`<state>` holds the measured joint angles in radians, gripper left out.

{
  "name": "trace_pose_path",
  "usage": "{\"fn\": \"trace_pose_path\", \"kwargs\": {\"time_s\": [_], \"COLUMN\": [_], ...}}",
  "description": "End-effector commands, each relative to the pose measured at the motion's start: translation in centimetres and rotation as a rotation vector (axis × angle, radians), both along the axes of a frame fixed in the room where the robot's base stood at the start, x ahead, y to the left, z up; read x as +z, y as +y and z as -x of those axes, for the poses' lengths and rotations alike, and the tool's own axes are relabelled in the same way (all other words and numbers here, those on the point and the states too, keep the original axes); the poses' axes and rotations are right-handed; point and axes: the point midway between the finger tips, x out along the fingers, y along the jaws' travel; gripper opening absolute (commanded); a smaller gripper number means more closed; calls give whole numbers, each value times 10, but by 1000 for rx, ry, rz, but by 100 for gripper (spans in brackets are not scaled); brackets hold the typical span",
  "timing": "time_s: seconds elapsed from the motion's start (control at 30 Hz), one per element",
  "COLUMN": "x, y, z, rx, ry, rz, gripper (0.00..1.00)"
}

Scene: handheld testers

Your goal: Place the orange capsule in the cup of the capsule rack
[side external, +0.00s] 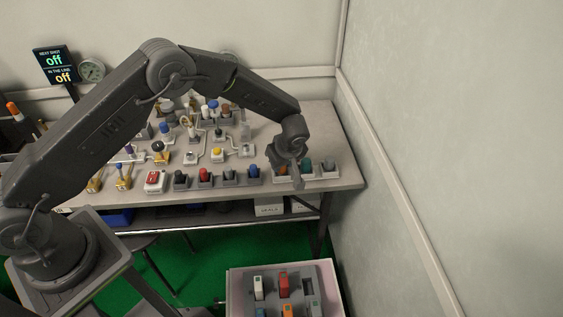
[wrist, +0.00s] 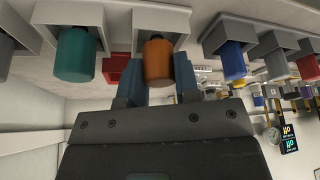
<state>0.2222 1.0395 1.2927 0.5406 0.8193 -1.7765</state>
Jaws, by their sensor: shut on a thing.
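The orange capsule (wrist: 158,64) is between the two fingers of my gripper (wrist: 159,75) in the wrist view, and the fingers are shut on it. Its far end overlaps the opening of a pale square cup of the capsule rack (wrist: 181,20). I cannot tell how deep it sits in that cup. In the side external view a bit of the orange capsule (side external: 282,169) shows beside my gripper (side external: 293,172), at the front right of the table. My gripper hides part of the rack there.
A teal capsule (wrist: 76,55) stands in a neighbouring cup, and a blue one (wrist: 232,62) is on the other side. The table (side external: 345,183) is crowded with testers. A tray (side external: 237,290) stands below in front.

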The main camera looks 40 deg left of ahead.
Motion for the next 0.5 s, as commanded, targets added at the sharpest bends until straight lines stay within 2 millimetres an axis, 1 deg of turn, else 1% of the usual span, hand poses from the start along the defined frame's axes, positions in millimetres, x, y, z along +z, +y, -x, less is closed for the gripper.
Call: {"fn": "trace_pose_path", "kwargs": {"time_s": [0.03,0.37,0.4,0.5], "x": [-3,-5,-6,-6], "y": [0,0,0,0], "z": [-1,0,0,0], "rx": [-1,-1,-1,-1], "ry": [-2,-2,-2,-2], "rz": [1,0,0,0], "gripper": [0,0,31,40]}}
